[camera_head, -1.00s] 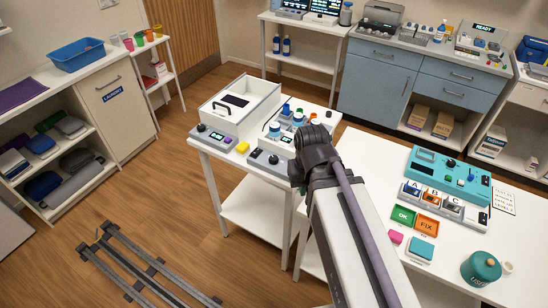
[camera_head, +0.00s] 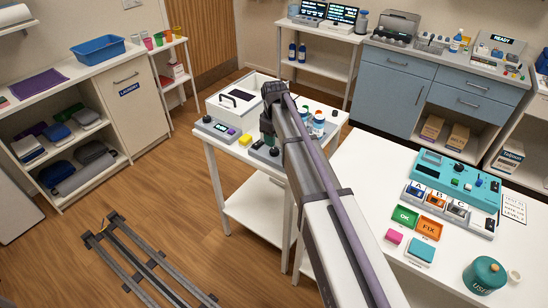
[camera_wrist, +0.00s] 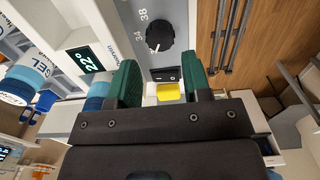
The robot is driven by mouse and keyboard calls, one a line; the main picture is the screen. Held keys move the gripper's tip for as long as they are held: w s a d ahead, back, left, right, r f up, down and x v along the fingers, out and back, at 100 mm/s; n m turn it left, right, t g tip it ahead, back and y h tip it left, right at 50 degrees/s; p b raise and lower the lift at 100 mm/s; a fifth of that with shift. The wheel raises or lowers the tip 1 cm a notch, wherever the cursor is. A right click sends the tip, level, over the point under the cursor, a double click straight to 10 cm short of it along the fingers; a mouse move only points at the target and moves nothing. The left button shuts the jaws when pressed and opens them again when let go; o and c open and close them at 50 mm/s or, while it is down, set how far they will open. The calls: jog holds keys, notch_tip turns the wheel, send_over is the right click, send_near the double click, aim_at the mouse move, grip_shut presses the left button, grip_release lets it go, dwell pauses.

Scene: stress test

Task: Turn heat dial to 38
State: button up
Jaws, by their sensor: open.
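The black round dial (camera_wrist: 160,37) shows in the wrist view on a grey panel, with the numbers 34 and 38 printed to its upper left.
A yellow block (camera_head: 244,139) lies near the unit; yellow also shows between my fingers (camera_wrist: 168,92). Bottles (camera_head: 318,121) stand close on the right. A white open box (camera_head: 228,106) and another dial unit (camera_head: 214,129) are behind and left.

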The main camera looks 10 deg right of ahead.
aim_at(274, 150)
notch_tip(274, 150, down, 6)
jog(key=b, duration=0.3)
jog(key=shift+r+b, duration=0.2)
jog(key=shift+b, duration=0.15)
jog(key=shift+r, duration=0.1)
jog(key=c, duration=0.7)
jog(key=shift+o, duration=0.2)
